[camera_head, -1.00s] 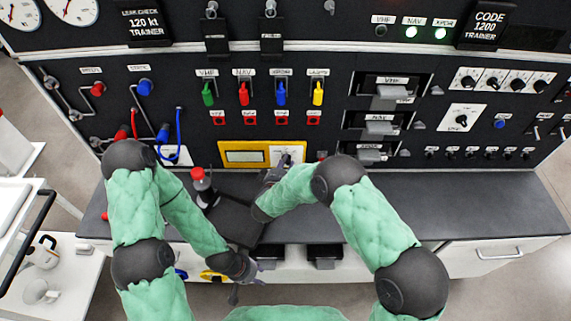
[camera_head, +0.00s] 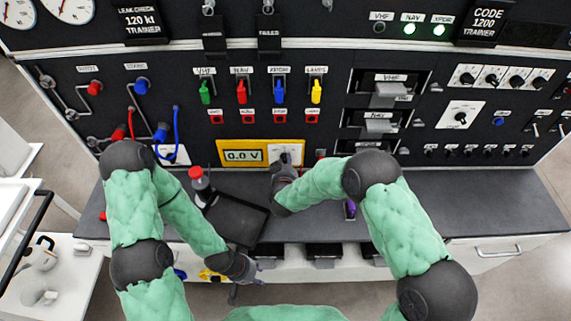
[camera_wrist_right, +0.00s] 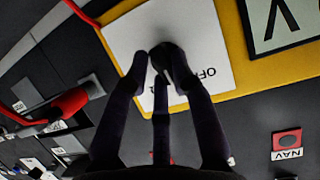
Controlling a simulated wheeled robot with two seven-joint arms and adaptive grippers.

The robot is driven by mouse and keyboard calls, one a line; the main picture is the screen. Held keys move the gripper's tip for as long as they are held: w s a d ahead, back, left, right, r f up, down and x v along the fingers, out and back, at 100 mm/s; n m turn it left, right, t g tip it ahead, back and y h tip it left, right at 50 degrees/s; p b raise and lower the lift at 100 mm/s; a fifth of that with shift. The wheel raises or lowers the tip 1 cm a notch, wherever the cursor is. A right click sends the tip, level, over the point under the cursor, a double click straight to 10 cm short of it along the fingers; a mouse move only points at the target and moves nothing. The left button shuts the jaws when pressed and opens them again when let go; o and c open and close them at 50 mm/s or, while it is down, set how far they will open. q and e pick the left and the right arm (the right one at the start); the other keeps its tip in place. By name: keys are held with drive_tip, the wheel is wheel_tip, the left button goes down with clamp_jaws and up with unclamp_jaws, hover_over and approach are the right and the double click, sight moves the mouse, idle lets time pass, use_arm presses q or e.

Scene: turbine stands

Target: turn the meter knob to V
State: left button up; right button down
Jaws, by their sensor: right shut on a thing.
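The yellow meter (camera_head: 222,146) sits on the panel above the worktop. Its display (camera_head: 243,155) reads 0.0 V. My right gripper (camera_head: 284,162) is at the white dial plate on the meter's right side. In the right wrist view its fingers (camera_wrist_right: 158,64) are shut on the black knob (camera_wrist_right: 166,52), which they partly hide. The word OFF (camera_wrist_right: 208,73) shows on the white plate beside the fingers. Where the knob's mark points cannot be seen. My left gripper (camera_head: 242,276) hangs low in front of the worktop edge, away from the meter; its fingers are unclear.
A black tray (camera_head: 236,219) and a red-capped bottle (camera_head: 199,181) stand on the worktop (camera_head: 470,190) left of my right arm. A purple object (camera_head: 350,209) lies partly behind that arm. Coloured switches (camera_head: 241,93) line the panel above the meter.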

drive_tip(key=shift+m, duration=0.4)
idle(0.3)
drive_tip(key=c, duration=1)
unclamp_jaws()
drive_tip(key=shift+c, duration=0.2)
drive_tip(key=v, duration=1.2)
drive_tip(key=shift+d, duration=0.2)
